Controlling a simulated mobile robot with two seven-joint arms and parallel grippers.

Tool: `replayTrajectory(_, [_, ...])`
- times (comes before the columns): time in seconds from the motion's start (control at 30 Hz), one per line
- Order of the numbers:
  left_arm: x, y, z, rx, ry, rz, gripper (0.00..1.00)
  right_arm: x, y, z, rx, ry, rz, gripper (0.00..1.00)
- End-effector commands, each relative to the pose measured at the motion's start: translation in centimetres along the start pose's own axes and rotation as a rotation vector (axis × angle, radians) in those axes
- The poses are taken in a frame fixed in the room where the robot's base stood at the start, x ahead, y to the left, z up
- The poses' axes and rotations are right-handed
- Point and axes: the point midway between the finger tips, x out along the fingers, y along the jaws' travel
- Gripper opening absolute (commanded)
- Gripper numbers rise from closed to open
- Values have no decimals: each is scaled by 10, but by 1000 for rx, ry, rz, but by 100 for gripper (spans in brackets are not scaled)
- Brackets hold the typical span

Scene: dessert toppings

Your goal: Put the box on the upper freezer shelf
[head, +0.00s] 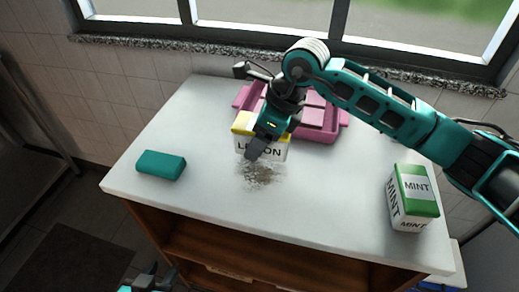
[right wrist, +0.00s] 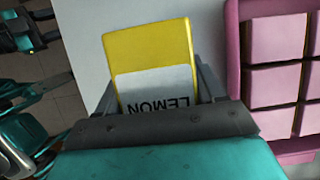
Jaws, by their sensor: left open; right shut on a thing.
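A yellow and white LEMON box (head: 244,124) is between the fingers of my right gripper (head: 262,138), in front of the pink tray. My right gripper is shut on it; the right wrist view shows the box (right wrist: 147,46) with a finger on each side. I cannot tell whether the box touches the table. A green and white MINT box (head: 414,190) stands upright at the table's right end. My left gripper (head: 155,277) is open and empty at the bottom edge, in front of the table and partly cut off. No freezer or shelf of one is in view.
The pink tray (head: 326,127) with square compartments stands at the back. A window sill (head: 150,41) runs behind.

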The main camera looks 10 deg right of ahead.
Motion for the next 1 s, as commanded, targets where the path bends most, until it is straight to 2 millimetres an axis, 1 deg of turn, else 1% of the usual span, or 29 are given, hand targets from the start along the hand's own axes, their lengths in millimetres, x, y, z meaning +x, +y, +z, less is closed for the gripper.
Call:
replayTrajectory(0.2, [1, 0, 1, 0, 0, 0, 43, 28, 1, -12, 1, 1, 3, 26])
replayTrajectory(0.3, [1, 0, 1, 0, 1, 0, 43, 37, 1, -15, 1, 0, 2, 26])
replayTrajectory(0.53, [1, 0, 1, 0, 1, 0, 43, 37, 0, -15, -1, -1, 0, 26])
replayTrajectory(0.63, [3, 0, 4, 0, 0, 1, 43, 40, 0, -16, -1, -1, 0, 26])
replayTrajectory(0.67, [3, 0, 3, 0, 0, 1, 43, 41, 1, -17, 0, 1, 1, 69])
replayTrajectory(0.9, [3, 0, 1, 0, 1, 1, 43, 40, 1, -17, 0, 1, 2, 92])
replayTrajectory(0.93, [3, 0, 0, 0, 2, 1, 43, 40, 1, -17, 0, 1, 2, 94])
replayTrajectory(1.0, [3, 0, 0, 0, 2, 1, 43, 40, 1, -17, 0, 1, 2, 94])
